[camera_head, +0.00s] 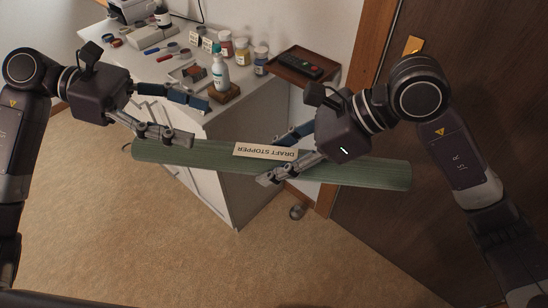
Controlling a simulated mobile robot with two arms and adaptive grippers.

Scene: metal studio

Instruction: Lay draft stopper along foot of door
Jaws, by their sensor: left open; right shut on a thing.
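The draft stopper (380,176) is a long green roll with a white "DRAFT STOPPER" label, held in the air in front of the cabinet. My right gripper (280,158) is shut on it just right of its middle, with one finger across its near side and the other partly hidden behind it. My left gripper (197,121) is open at the left part of the stopper, one finger along its upper edge and the other above and behind it. The dark brown door (455,60) stands at the right.
A white cabinet (235,190) stands behind the stopper, its top crowded with bottles, jars and tools, including a spray bottle (220,72). A small brown tray (305,66) holds a remote. A round doorstop (297,212) sits on the floor. The beige carpet (150,240) in front is clear.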

